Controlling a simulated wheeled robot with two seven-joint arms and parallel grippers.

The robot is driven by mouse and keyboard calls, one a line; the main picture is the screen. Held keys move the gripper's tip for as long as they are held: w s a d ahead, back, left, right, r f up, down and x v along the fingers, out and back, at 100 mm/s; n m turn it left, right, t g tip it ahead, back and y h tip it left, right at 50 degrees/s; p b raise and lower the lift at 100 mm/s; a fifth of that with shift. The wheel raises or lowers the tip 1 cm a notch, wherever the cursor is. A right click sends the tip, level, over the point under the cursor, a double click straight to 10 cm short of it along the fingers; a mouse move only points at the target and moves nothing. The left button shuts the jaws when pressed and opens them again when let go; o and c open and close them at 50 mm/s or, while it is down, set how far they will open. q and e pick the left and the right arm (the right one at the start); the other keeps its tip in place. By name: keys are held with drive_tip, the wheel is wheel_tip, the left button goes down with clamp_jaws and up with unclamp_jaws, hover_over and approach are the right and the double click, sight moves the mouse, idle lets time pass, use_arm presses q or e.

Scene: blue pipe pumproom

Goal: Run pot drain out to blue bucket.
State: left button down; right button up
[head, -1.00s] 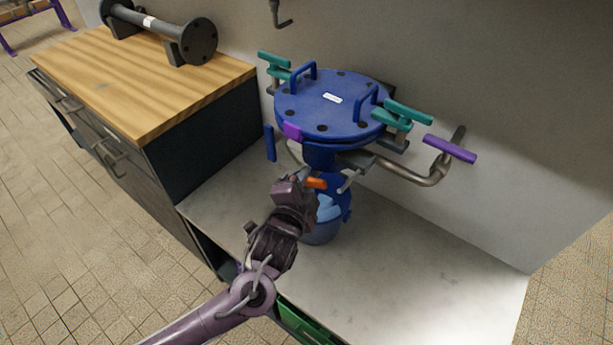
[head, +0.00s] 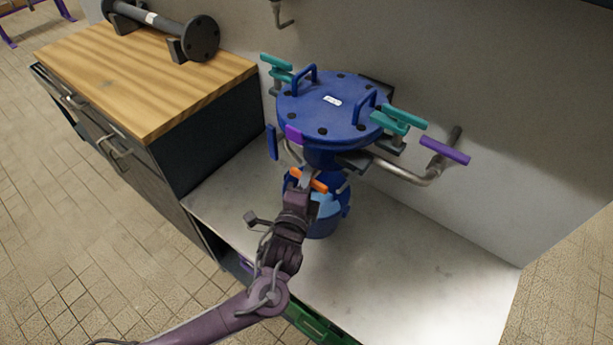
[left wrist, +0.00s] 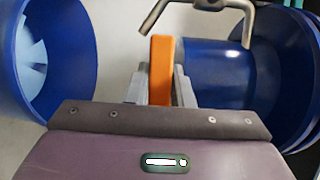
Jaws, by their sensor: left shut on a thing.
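The blue pot (head: 318,118) with its bolted lid is mounted against the wall above the pale bench. An orange drain handle (head: 317,185) shows under the pot. My left gripper (head: 306,178) is shut on this handle; the left wrist view shows the orange handle (left wrist: 162,68) between the fingers. The blue bucket (head: 322,229) stands on the bench below the pot, partly hidden by my arm. Its inside looks lighter blue; I cannot tell whether that is liquid. The bucket (left wrist: 78,60) is at the left of the left wrist view, the pot (left wrist: 275,85) at the right. My right gripper is not in view.
Teal handles (head: 403,117) flank the pot, and a purple handle (head: 446,151) sits on a bent pipe (head: 415,180) to the right. A wooden-topped cabinet (head: 140,85) stands to the left. The bench top (head: 430,250) is clear at the right.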

use_arm(q)
drive_tip(key=c, duration=1.3)
unclamp_jaws()
drive_tip(key=shift+r, duration=0.15)
